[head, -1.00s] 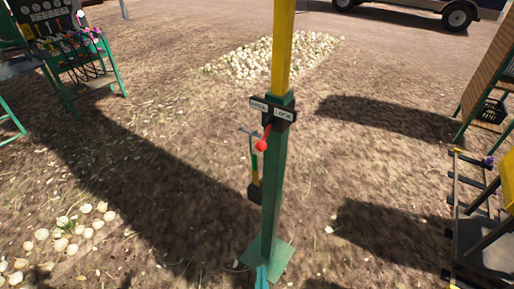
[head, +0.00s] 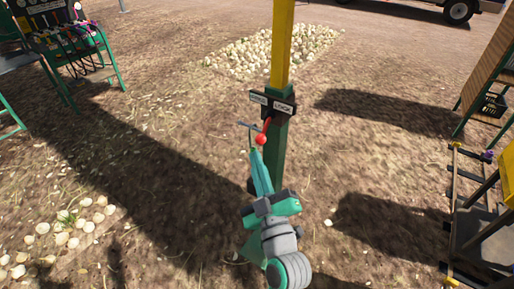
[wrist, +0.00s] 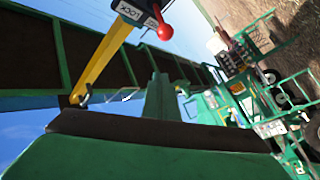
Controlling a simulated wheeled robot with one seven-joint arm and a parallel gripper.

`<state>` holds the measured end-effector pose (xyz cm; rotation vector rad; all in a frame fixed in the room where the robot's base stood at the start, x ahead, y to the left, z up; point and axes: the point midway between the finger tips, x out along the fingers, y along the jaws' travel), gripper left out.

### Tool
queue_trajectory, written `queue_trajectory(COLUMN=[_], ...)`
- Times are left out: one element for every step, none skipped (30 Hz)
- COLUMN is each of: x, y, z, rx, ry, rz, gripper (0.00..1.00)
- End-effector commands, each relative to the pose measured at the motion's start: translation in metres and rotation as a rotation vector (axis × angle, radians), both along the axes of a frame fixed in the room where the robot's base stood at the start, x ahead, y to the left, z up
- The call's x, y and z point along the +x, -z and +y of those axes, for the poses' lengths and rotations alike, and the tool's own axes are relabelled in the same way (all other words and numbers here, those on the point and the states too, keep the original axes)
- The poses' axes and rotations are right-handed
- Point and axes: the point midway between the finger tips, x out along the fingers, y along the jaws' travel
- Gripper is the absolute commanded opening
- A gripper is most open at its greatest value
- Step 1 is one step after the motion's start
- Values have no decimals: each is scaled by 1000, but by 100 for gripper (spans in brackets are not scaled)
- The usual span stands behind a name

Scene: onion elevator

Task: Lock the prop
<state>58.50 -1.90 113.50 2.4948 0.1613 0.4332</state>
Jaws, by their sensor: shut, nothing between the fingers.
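The prop is an upright post, yellow above and green below (head: 281,60). A dark plate on it carries two white labels; the right one reads LOCK (head: 281,107), the left one is hard to read. A lever with a red ball knob (head: 261,140) hangs down and slightly left below the labels. My gripper (head: 257,155) is shut and empty, its tips just below the knob; contact cannot be told. In the wrist view the knob (wrist: 164,32) and the LOCK label (wrist: 128,10) show above my gripper (wrist: 158,98), with a gap in the picture. My arm hides the post's foot.
A heap of pale onions (head: 270,52) lies behind the post, and loose onions (head: 70,232) lie at lower left. Green and yellow frames (head: 480,200) stand at right. Bare ground lies around the post.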

Motion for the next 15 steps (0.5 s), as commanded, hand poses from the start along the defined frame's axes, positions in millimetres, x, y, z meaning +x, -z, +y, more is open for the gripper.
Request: queue_trajectory(x=[3, 6, 10, 13, 17, 22, 27, 32, 38, 43, 47, 54, 58, 62, 68], y=[-2, -2, -3, -5, -6, -7, -9, -10, -12, -13, -15, -16, -17, -19, -20], z=[1, 2, 3, 4, 5, 6, 7, 8, 9, 10, 11, 13, 14, 15, 16], rx=[-1, -2, -2, -2, -1, -2, -2, -1, -1, -1, -2, -1, 0, 0, -1], ry=[-2, -1, -1, -2, -2, -2, -2, -2, -1, -1, -1, -1, -3, -3, -2], rz=[-1, -2, -2, -2, -2, -2, -2, -2, -2, -3, -2, -2, -2, -2, -1], gripper=[0, 0, 0, 0, 0, 0, 0, 0, 0, 0, 0, 0, 0, 0, 0])
